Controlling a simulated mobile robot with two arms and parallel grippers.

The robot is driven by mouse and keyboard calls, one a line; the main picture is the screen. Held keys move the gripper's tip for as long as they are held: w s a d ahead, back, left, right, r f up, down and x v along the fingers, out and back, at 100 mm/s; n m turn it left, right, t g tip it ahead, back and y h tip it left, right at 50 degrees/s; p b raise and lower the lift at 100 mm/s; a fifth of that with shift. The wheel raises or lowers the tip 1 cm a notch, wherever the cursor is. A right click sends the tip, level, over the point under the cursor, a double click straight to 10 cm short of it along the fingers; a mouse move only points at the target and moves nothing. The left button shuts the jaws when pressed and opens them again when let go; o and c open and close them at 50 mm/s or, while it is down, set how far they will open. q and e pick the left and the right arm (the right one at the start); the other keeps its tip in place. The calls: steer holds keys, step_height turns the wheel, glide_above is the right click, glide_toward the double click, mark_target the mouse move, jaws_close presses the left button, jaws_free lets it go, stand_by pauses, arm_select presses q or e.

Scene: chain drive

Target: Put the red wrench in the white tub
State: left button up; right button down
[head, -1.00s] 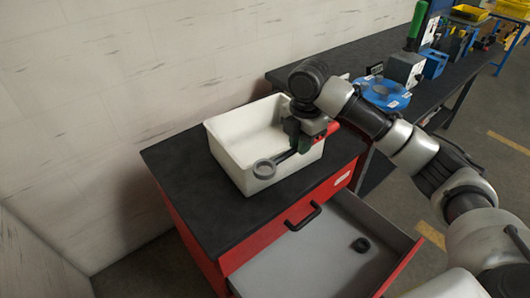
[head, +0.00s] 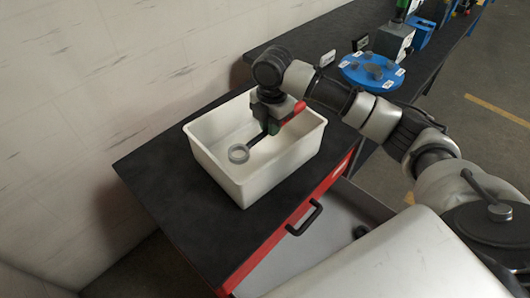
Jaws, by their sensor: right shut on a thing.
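The white tub (head: 243,187) stands on the black top of a red cabinet. My right gripper (head: 271,126) is over the tub's opening, pointing down, and is shut on the red wrench (head: 294,113). The fingertips are partly hidden by the wrench. My left gripper is not in view.
The black cabinet top (head: 170,190) is bare around the tub. An open grey drawer (head: 325,240) with a black handle (head: 304,218) sticks out below. A blue round stand (head: 372,72) is on the dark bench behind. A pale wall rises at the left.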

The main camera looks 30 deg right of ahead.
glide_toward(270, 158)
steer(key=s+a+r, duration=0.1)
steer(key=s, duration=0.2)
steer(key=f, duration=0.1)
steer(key=w+f, duration=0.1)
steer(key=shift+a+f, duration=0.15)
steer(key=shift+f, duration=0.85)
step_height(270, 158, down, 4)
steer(key=shift+p, duration=0.4)
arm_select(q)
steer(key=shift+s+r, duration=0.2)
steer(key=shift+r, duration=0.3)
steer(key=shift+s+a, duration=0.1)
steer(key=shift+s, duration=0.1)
arm_select(e)
steer(key=shift+f, duration=0.1)
steer(key=c, duration=1.1)
jaws_free()
